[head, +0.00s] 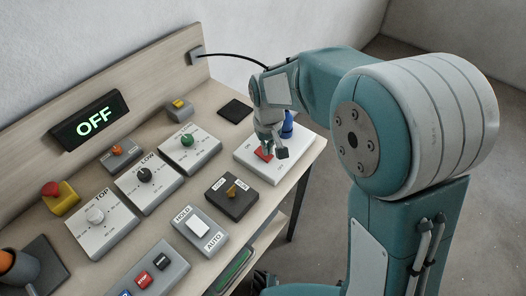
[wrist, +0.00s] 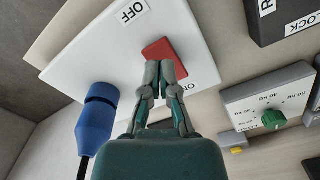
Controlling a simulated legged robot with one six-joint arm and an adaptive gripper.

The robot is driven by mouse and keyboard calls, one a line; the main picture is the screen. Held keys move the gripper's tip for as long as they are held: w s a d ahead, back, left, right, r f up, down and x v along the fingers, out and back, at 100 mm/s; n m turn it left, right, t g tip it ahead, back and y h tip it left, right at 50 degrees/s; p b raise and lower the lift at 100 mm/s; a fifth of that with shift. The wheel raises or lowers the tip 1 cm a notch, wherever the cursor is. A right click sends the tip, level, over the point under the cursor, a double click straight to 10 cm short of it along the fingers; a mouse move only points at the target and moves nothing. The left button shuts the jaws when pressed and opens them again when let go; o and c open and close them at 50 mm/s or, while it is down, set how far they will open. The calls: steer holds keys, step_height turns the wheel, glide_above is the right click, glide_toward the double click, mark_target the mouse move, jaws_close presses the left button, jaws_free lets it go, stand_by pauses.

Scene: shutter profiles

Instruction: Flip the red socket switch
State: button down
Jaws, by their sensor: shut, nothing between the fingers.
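The red switch (head: 264,154) sits on a white socket plate (head: 246,152) at the right end of the panel table. In the wrist view the red switch (wrist: 163,52) lies just beyond my fingertips, on the white plate (wrist: 187,30) with OFF lettering on one side and a partly hidden ON label on the other. A blue plug (wrist: 96,125) with a dark cable stands in the plate beside the switch; it also shows in the head view (head: 288,124). My gripper (wrist: 160,68) is shut and empty, its tips close over the switch's edge. I cannot tell whether they touch.
A display (head: 88,120) reads OFF. A green-knob box (head: 187,145), a dark box with an orange handle (head: 232,197) and a HOLD/AUTO box (head: 198,231) stand nearby. A dark square pad (head: 235,111) lies behind the socket plate. The table's edge is close on the right.

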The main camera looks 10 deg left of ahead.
mark_target(269, 157)
steer(key=shift+r, duration=2.85)
steer(key=shift+d+r, duration=0.2)
steer(key=shift+d, duration=0.05)
steer(key=s+d+r+m+t, duration=0.2)
steer(key=s+d+r, duration=0.3)
steer(key=s+d, duration=0.4)
steer(key=s+d+r+m+t, duration=0.3)
steer(key=s+d+r+m, duration=0.1)
steer(key=s+d, duration=0.5)
steer(key=shift+s+d+r+t, duration=0.2)
steer(key=shift+d+r+t, duration=0.15)
steer(key=shift+d, duration=0.85)
